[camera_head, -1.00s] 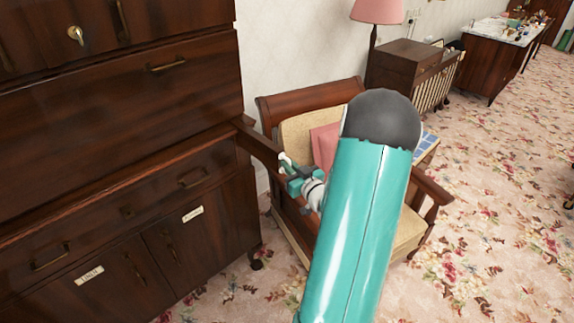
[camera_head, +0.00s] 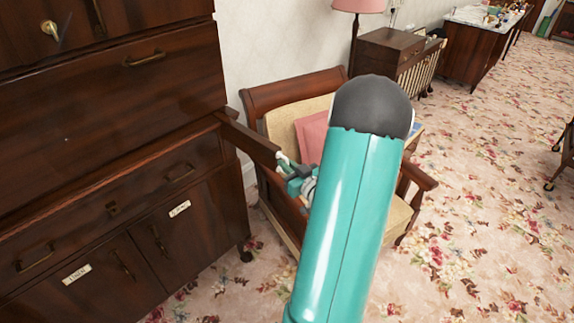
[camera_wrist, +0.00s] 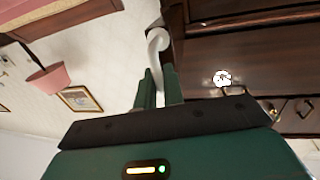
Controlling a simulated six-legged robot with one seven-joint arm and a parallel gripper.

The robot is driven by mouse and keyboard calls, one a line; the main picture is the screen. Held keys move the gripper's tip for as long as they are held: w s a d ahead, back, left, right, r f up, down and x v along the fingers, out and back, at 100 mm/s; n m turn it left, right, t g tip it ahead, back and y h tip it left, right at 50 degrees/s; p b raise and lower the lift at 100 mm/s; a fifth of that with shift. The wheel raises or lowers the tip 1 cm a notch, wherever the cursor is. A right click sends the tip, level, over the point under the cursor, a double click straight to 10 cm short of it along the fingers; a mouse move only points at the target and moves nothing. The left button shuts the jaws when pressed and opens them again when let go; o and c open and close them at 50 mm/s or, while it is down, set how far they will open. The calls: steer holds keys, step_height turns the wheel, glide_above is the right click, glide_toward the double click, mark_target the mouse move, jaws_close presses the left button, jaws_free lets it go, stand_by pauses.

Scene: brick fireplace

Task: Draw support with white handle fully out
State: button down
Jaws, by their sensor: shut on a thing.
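The support (camera_head: 250,141) is a dark wooden bar that sticks out of the right side of the dark wooden cabinet front, towards the armchair. Its white handle (camera_head: 282,156) is at its outer end. My gripper (camera_head: 291,172) is at this handle, partly hidden behind my teal arm. In the wrist view the white handle (camera_wrist: 158,38) has a curved, rounded end beyond the fingertips. My gripper (camera_wrist: 159,82) is shut on its stem, between two green fingers. The support's inner end is hidden inside the cabinet.
The cabinet (camera_head: 110,110) fills the left side, with drawers and labelled doors. A wooden armchair (camera_head: 265,97) with cream and pink cushions stands close behind and beside my gripper. A pink lamp (camera_head: 358,6) stands behind it. The flowered carpet (camera_head: 480,200) is open at the right.

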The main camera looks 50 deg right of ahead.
steer(key=c, duration=1.7)
jaws_free()
steer(key=shift+s+d, duration=0.1)
steer(key=shift+s, duration=0.2)
steer(key=shift+w, duration=0.2)
steer(key=v, duration=1.4)
steer(key=shift+w, duration=0.1)
